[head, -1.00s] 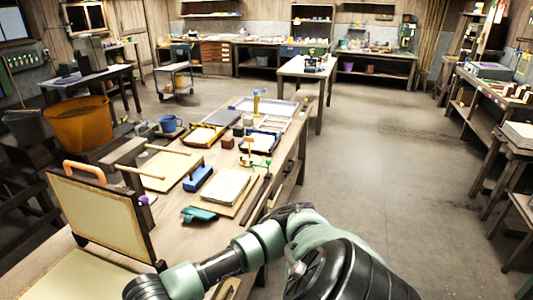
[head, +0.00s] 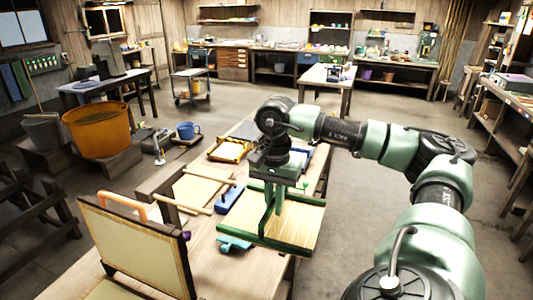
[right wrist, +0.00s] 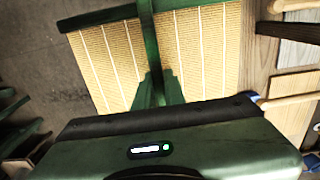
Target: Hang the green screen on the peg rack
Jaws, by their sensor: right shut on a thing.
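The green screen (head: 302,222) has a dark green frame around a pale slatted mesh. My right gripper (head: 281,192) is above it in the head view, shut on its green middle bar. The screen hangs below the gripper over the workbench's right side. In the right wrist view, the screen's mesh (right wrist: 205,50) and green bars fill the upper middle, with the gripper fingers (right wrist: 160,88) at the bar. The peg rack (head: 155,181) is dark wood with two pale pegs pointing right. It stands left of the screen, and both pegs look bare. My left gripper is not in view.
An upright framed panel with an orange handle (head: 122,206) stands at the bench's near left. A blue-handled tool (head: 232,196) and a teal tool (head: 233,244) lie close to the screen. A yellow tray (head: 231,150) lies behind. Open floor lies to the right.

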